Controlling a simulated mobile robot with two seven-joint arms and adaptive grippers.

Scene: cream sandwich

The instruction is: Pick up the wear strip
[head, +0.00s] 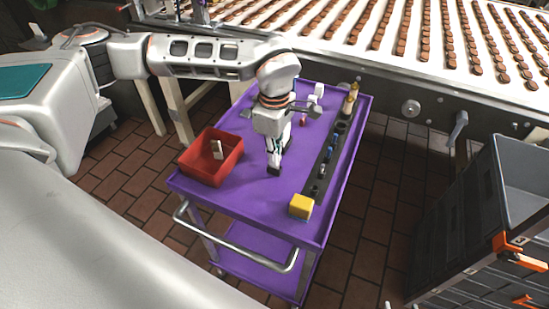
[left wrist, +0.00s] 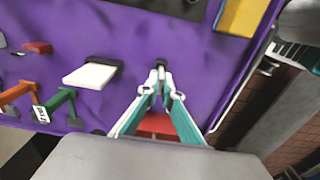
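A flat white strip with a black end (left wrist: 92,74), which looks like the wear strip, lies on the purple cart top in the left wrist view. In the head view it is largely hidden by my left arm. My left gripper (head: 274,170) is low over the middle of the cart. My right gripper is not in view.
A red bin (head: 196,172) holding a pale piece (head: 216,149) stands at the cart's left. A yellow block (head: 301,206) is at the near right corner. A dark holder (head: 323,172) with small parts runs along the right side.

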